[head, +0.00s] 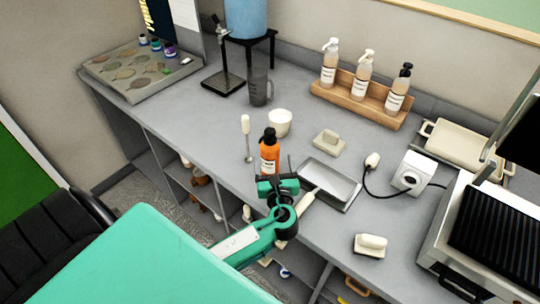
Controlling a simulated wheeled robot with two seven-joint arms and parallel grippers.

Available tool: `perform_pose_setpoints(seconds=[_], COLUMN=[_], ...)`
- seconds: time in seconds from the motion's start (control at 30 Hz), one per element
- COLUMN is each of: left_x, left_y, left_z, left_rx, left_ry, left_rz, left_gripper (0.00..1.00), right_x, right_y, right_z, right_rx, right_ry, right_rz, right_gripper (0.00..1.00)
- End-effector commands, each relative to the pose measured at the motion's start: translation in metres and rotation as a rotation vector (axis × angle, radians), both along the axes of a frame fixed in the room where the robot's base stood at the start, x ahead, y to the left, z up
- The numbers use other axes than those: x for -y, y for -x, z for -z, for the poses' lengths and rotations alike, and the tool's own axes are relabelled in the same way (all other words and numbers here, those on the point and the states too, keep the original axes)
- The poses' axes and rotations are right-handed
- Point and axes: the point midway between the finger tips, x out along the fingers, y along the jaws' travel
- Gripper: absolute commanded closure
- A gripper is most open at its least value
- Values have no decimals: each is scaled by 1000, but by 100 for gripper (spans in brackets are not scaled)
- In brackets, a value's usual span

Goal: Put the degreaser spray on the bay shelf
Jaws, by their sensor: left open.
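An orange bottle with a black cap (269,152), which looks like the degreaser spray, stands upright on the grey counter. My left gripper (277,186) is open, just in front of the bottle on the near side, and overlaps its lower part in the head view. I cannot tell whether the fingers touch it. The bay shelves (182,186) are open compartments under the counter's front edge, with several small items in them. My arm hides part of these bays. My right gripper is not in view.
A white cup (280,122) and a white-handled tool (246,138) stand close to the bottle. A metal tray (328,184) lies just to the right. A wooden rack (360,100) with bottles is at the back, and a panini toaster (490,235) at the right.

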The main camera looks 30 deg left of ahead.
Motion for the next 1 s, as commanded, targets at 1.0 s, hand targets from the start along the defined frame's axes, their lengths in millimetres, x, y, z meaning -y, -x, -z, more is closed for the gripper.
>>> perform_pose_setpoints(seconds=[1.0], left_x=[-43], left_y=[-42], left_z=[1], left_rx=[-1], left_ry=[1], left_rz=[1], left_gripper=[59], right_x=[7], right_y=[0], right_z=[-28], right_rx=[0], right_ry=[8], right_rz=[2], right_gripper=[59])
